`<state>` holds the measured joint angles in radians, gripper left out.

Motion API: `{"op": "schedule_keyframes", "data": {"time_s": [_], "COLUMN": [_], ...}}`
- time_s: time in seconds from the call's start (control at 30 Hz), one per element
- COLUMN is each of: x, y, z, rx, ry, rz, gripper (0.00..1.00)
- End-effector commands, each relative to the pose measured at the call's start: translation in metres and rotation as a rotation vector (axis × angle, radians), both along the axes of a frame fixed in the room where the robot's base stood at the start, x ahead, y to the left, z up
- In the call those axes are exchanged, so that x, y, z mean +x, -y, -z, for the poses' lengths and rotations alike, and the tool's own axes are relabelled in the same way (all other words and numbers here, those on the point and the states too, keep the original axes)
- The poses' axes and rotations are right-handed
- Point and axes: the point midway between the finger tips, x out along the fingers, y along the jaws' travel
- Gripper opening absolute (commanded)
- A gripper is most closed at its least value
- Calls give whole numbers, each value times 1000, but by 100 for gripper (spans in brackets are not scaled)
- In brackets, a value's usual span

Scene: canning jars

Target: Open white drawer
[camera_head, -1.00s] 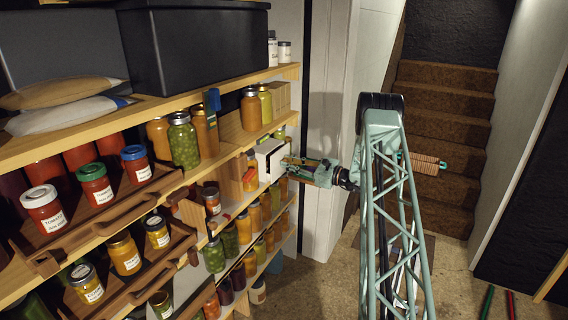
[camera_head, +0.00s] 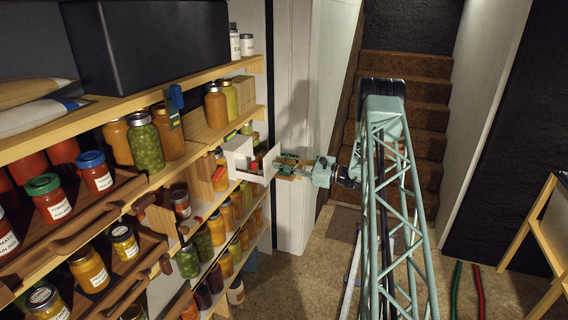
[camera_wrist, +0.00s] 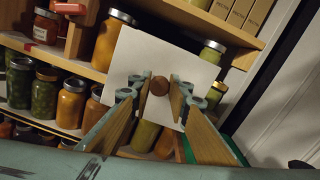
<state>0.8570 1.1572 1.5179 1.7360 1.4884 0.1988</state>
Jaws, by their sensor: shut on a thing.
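The white drawer (camera_head: 258,176) is pulled partly out of its small white box (camera_head: 237,147) on the shelf, and its inside shows from above with something small and red (camera_head: 254,163) in it. In the wrist view its flat white front (camera_wrist: 135,64) faces me, with a round brown knob (camera_wrist: 159,86) in the middle. My gripper (camera_head: 282,165) is at the drawer front. In the wrist view my gripper's fingers (camera_wrist: 159,92) stand on either side of the knob, shut on it.
Shelves (camera_head: 205,134) on the left hold several jars, such as a green jar (camera_head: 146,146) and an orange jar (camera_head: 216,106). A black bin (camera_head: 150,45) is on the top shelf. Stairs (camera_head: 400,70) rise behind my arm. The floor at right is mostly open, with a wooden stand (camera_head: 530,235) there.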

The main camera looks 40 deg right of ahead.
Motion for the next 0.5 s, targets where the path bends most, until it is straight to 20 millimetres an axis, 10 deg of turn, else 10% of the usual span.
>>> {"op": "schedule_keyframes", "data": {"time_s": [0.17,0.2,0.33,0.5], "x": [0,0,0,0], "y": [1,1,1,1], "z": [0,0,0,0], "rx": [0,0,0,0], "ry": [-1,-1,-1,-1], "rz": [1,1,1,1], "gripper": [0,20,31,31]}}
